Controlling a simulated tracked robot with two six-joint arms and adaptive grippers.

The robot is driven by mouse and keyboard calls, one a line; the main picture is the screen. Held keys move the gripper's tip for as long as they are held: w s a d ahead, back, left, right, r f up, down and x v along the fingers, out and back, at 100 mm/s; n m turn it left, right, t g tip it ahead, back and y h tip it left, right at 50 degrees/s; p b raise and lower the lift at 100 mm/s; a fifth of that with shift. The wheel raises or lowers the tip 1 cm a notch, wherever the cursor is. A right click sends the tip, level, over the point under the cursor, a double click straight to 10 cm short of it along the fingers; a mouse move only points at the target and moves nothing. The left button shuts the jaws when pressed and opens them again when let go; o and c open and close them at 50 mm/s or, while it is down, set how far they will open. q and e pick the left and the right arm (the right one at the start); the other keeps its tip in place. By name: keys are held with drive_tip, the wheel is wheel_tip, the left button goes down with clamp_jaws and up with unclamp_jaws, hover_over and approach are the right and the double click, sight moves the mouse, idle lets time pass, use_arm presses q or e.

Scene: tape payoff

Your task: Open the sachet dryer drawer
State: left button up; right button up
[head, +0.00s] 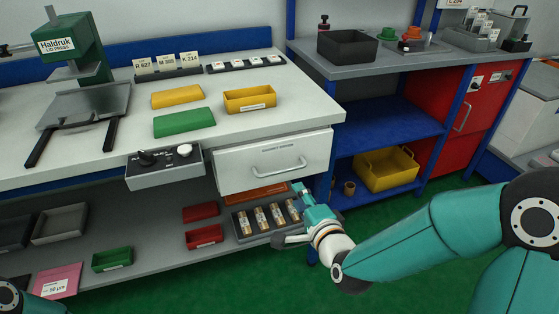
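The sachet dryer drawer (240,174) is a white front with a small label and a grey bar handle (279,169), set under the right end of the white bench. It looks shut, its front close under the bench edge. My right gripper (287,215) is just below and in front of the drawer, apart from the handle, beside the tray of small rolls. Its fingers are small and partly overlapped, so I cannot tell whether they are open. My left gripper is not in view; only a bit of my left arm shows at the lower left corner.
A control box (165,168) with knobs juts out left of the drawer. Below, a dark tray (238,232) holds several sachets or rolls, next to red bins (204,235). A blue shelf unit (395,133) stands to the right. Green floor is free in front.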

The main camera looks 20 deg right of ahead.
sight(282, 170)
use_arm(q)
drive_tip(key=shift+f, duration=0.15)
use_arm(e)
drive_tip(key=x, duration=1.3)
drive_tip(key=shift+w, duration=0.3)
clamp_jaws()
drive_tip(key=shift+f, duration=0.1)
